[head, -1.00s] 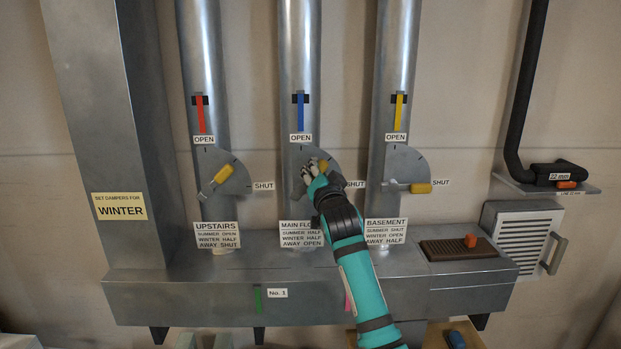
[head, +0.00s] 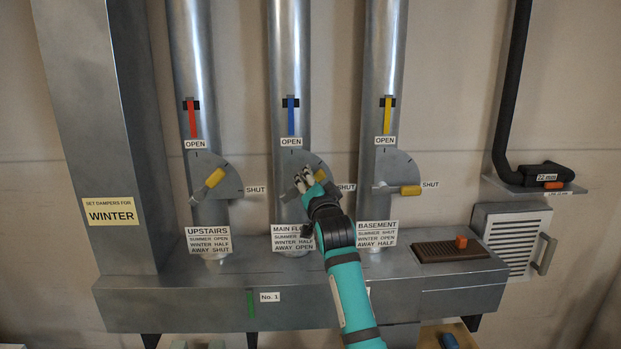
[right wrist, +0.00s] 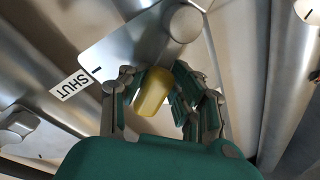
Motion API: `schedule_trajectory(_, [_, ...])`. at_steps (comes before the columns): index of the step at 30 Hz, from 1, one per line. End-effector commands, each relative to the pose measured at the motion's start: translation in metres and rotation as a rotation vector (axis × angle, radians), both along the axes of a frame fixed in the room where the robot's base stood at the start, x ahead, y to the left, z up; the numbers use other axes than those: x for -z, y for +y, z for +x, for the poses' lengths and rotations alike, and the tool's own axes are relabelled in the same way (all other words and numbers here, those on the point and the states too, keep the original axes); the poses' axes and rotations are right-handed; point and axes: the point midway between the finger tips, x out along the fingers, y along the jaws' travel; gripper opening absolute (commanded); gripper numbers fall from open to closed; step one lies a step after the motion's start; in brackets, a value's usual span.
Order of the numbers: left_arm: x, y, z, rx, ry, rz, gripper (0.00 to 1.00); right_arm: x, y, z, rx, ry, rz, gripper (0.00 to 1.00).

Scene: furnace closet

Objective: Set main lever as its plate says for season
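The main floor lever has a yellow handle (head: 319,174) on a grey quarter dial under the middle pipe. It points up and right, roughly midway between OPEN and SHUT. Its plate (head: 292,239) reads summer open, winter half, away open, with its right edge behind my arm. The season sign (head: 110,212) reads WINTER. My right gripper (head: 304,181) is at this lever, partly covering it. In the right wrist view its fingers (right wrist: 152,84) stand apart on both sides of the yellow handle (right wrist: 152,92); firm contact is not clear. My left gripper is out of view.
The upstairs lever (head: 214,178) is on the left, slanting up right. The basement lever (head: 410,190) is on the right, level toward SHUT. A grey duct (head: 200,300) juts out below, with a brown grille (head: 450,251) on it.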

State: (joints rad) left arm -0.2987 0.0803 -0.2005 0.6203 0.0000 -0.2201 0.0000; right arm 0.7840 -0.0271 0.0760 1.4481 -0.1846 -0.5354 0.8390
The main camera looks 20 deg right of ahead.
Motion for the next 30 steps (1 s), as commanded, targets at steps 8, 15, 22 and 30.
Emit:
schedule_trajectory(8, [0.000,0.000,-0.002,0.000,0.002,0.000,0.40,-0.006,-0.001,-0.001,0.001,-0.012,0.002,0.46])
schedule_trajectory(15, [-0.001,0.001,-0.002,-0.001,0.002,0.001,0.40,-0.005,0.000,-0.007,0.001,-0.013,0.002,0.46])
schedule_trajectory(22, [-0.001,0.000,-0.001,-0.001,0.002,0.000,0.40,0.001,0.006,-0.045,0.000,-0.013,0.003,0.46])
schedule_trajectory(30, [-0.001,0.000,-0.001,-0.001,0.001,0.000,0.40,0.009,0.013,-0.098,0.001,-0.010,0.003,0.46])
